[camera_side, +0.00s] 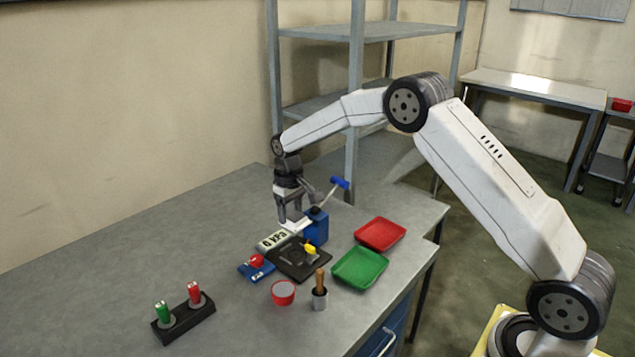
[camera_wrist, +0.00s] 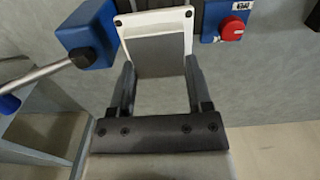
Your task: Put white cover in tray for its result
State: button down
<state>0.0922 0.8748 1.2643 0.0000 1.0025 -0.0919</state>
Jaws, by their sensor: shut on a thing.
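The white cover (camera_wrist: 126,30) is a white-edged plate with a grey middle and dark dots at its corners. In the wrist view it lies between the fingertips of my gripper (camera_wrist: 160,72), which is shut on it. In the side view my gripper (camera_side: 291,217) is beside the blue block, and a white edge of the cover (camera_side: 297,225) shows under the fingers. A display (camera_side: 272,240) reads "0 kPa". A red tray (camera_side: 380,234) and a green tray (camera_side: 360,267) lie on the table to the right, both empty.
A blue block (camera_side: 317,229) with a blue-tipped lever stands close to my gripper.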

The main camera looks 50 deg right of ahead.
jog(key=s+d+r, duration=0.1)
jog(key=s+d, duration=0.6)
jog(key=s, duration=0.5)
jog(key=s+d+r, duration=0.1)
jog(key=s+d, duration=0.7)
jog(key=s, duration=0.4)
jog(key=shift+s+d+r+m, duration=0.25)
jog(key=shift+d+m, duration=0.05)
send_over(377, 235)
jog(key=f, duration=0.8)
jog(key=shift+s+a+f, duration=0.2)
jog(key=shift+s+a, duration=0.1)
jog(key=shift+s, duration=0.1)
jog(key=shift+w+d+f, duration=0.2)
jog(key=shift+w+f, duration=0.2)
jog(key=shift+f, duration=0.1)
